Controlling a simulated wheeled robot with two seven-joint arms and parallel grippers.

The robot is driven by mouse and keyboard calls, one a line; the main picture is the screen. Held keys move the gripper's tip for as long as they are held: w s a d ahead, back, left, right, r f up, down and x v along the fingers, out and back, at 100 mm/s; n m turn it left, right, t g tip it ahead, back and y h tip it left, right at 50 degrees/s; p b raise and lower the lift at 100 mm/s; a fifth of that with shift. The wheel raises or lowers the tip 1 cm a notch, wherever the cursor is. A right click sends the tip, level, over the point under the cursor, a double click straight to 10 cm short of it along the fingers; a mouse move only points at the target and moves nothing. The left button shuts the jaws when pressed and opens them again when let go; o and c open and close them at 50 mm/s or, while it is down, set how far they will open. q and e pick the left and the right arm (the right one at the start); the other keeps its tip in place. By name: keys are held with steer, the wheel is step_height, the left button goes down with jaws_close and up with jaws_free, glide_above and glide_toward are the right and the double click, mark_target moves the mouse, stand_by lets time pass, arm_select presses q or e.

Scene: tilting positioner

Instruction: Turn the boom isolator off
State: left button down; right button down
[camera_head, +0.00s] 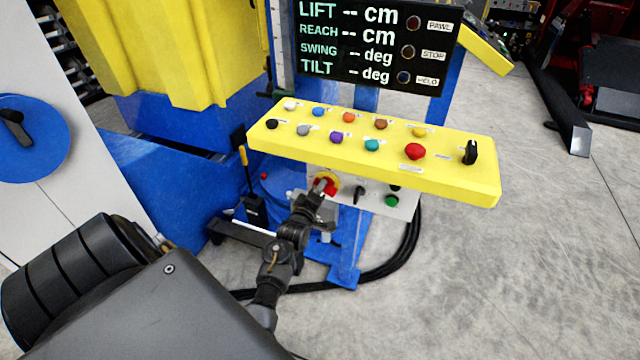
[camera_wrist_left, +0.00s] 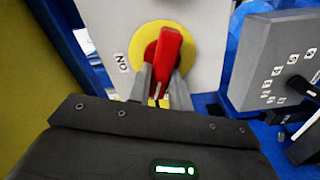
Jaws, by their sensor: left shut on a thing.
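The boom isolator is a red handle on a yellow disc (camera_head: 333,177), on a grey-white panel under the yellow control desk. In the left wrist view the red handle (camera_wrist_left: 168,46) stands nearly upright in the picture, in front of the yellow disc (camera_wrist_left: 136,42). An ON label (camera_wrist_left: 122,62) sits left of the disc. My left gripper (camera_head: 320,187) reaches the handle from below. In the left wrist view its grey fingers (camera_wrist_left: 162,84) are shut on the handle's lower part and hide some of it. My right gripper is not in view.
The yellow desk (camera_head: 470,180) with coloured buttons overhangs the isolator panel. A black switch (camera_head: 358,191) and a green button (camera_head: 391,201) lie right of the handle. A grey box with a knob (camera_wrist_left: 275,60) stands close right in the wrist view. The display (camera_head: 372,45) shows dashes.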

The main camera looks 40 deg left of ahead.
arm_select(q)
steer(key=shift+f+n+p, duration=0.2)
steer(key=shift+n+p, duration=0.65)
steer(key=shift+n, duration=1.35)
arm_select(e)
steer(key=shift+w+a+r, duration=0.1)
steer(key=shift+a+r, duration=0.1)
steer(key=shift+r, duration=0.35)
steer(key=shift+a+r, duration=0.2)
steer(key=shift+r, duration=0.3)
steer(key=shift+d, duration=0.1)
arm_select(q)
steer(key=c, duration=1.3)
jaws_free()
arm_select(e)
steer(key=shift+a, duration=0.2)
arm_select(q)
steer(key=v, duration=1)
steer(key=shift+s+d+b, duration=0.15)
steer(key=shift+s+b, duration=0.15)
steer(key=shift+s, duration=0.05)
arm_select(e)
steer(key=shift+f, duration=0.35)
